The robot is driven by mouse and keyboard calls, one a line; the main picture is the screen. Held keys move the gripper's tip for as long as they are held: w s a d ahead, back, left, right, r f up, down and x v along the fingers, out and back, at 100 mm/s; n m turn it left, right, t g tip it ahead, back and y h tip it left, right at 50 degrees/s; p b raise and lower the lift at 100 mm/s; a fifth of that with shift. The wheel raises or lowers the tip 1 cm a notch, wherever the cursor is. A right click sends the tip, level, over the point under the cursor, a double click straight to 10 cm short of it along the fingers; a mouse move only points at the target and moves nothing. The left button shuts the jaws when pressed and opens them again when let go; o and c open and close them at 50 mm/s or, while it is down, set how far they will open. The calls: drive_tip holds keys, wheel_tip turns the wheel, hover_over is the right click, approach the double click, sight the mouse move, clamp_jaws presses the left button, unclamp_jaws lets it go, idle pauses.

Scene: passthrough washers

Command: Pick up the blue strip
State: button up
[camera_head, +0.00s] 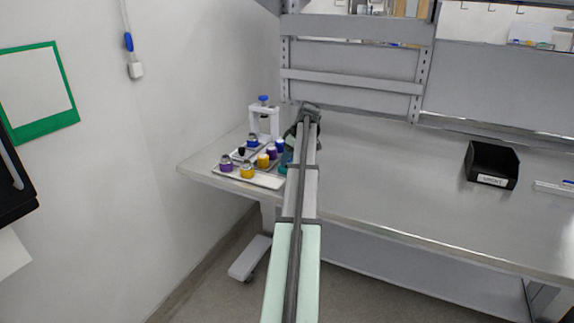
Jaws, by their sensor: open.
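I cannot pick out a blue strip for certain. A small blue piece (568,182) lies at the far right edge by a pale, flat item; it is too small to tell its shape. Blue-topped pieces (252,140) stand on the trays at the left end of the bench, and a blue cap (263,98) tops a white stand. My gripper (291,133) is at the far end of my arm, just right of the trays. It is open; its fingertips are mostly hidden by my arm, and I see nothing held.
Pale trays (264,182) hold several purple, yellow and blue pieces near the bench's left corner. A white stand (254,120) rises behind them. A black bin (492,160) with a white label sits at right. The middle of the grey bench (400,180) is clear.

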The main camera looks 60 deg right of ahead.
clamp_jaws()
idle(0.3)
wheel_tip(320, 180, up, 9)
drive_tip(key=shift+f, duration=0.1)
drive_tip(key=w+r+n, duration=0.1)
drive_tip(key=w+r, duration=0.2)
drive_tip(key=w, duration=1)
drive_tip(key=w+d+r+m, duration=0.1)
drive_tip(key=w+d+r, duration=0.1)
drive_tip(key=w+d, duration=0.6)
drive_tip(key=shift+w+d, duration=0.35)
drive_tip(key=shift+d, duration=0.55)
